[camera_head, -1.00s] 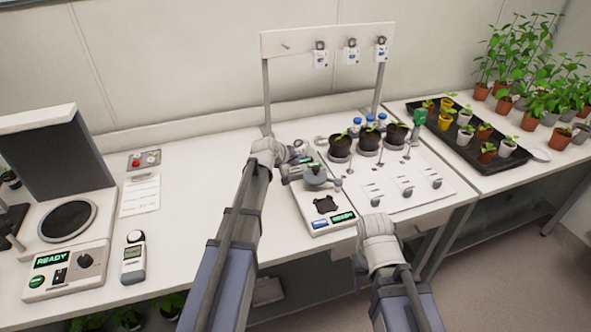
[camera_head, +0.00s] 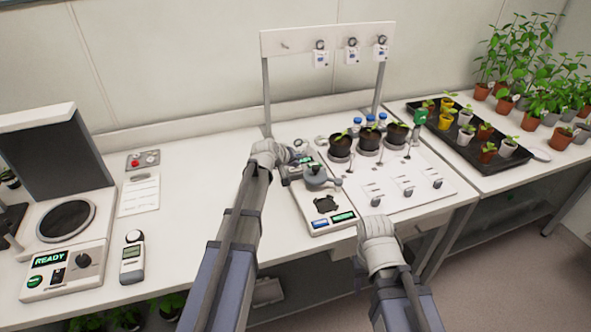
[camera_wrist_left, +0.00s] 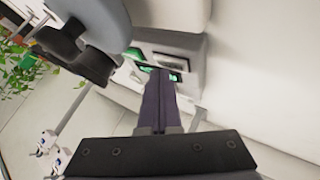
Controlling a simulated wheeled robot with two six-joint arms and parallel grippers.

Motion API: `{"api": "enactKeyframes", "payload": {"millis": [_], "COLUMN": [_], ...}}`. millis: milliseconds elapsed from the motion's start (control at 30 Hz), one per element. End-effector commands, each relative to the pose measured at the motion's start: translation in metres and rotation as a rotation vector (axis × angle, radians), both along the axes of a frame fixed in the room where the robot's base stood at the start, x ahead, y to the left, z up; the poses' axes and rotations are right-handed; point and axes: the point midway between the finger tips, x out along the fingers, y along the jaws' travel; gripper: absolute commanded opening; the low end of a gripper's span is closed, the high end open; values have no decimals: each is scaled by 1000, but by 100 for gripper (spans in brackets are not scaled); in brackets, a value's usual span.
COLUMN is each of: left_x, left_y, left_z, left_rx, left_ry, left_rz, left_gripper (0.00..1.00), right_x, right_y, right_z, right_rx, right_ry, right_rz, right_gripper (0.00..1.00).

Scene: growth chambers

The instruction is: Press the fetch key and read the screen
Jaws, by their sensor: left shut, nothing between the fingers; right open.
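A white bench instrument (camera_head: 316,228) stands in the middle of the table, with a grey lever clamp (camera_head: 318,178) on top. Its front edge has a lit green screen (camera_head: 343,216) and a small blue panel (camera_head: 319,223); their text is too small to read. My left gripper (camera_head: 301,154) is at the instrument's back end. In the left wrist view its shut, empty fingers (camera_wrist_left: 161,74) point at a panel with green-lit displays (camera_wrist_left: 172,77); I cannot tell whether they touch it. No key label is legible. My right arm ends at the table's front edge, its fingers hidden.
Potted seedlings (camera_head: 368,138) stand in a holder right of the instrument. A station with a READY display (camera_head: 49,259) and a handheld meter (camera_head: 132,258) are at left. A black plant tray (camera_head: 476,150) is at right. The table between meter and left arm is clear.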

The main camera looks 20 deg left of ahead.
Motion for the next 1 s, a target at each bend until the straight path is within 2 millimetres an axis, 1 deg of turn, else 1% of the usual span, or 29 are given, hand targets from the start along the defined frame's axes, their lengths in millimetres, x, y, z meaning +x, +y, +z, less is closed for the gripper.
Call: {"api": "enactKeyframes", "payload": {"millis": [733,1000], "left_x": [0,0], "left_y": [0,0], "left_z": [-8,-7], "left_rx": [0,0], "left_ry": [0,0], "left_rz": [0,0], "left_gripper": [0,0], "right_x": [0,0], "right_y": [0,0], "right_z": [-8,-7], "right_rx": [0,0], "right_ry": [0,0], "right_rz": [0,0], "right_gripper": [50,50]}}
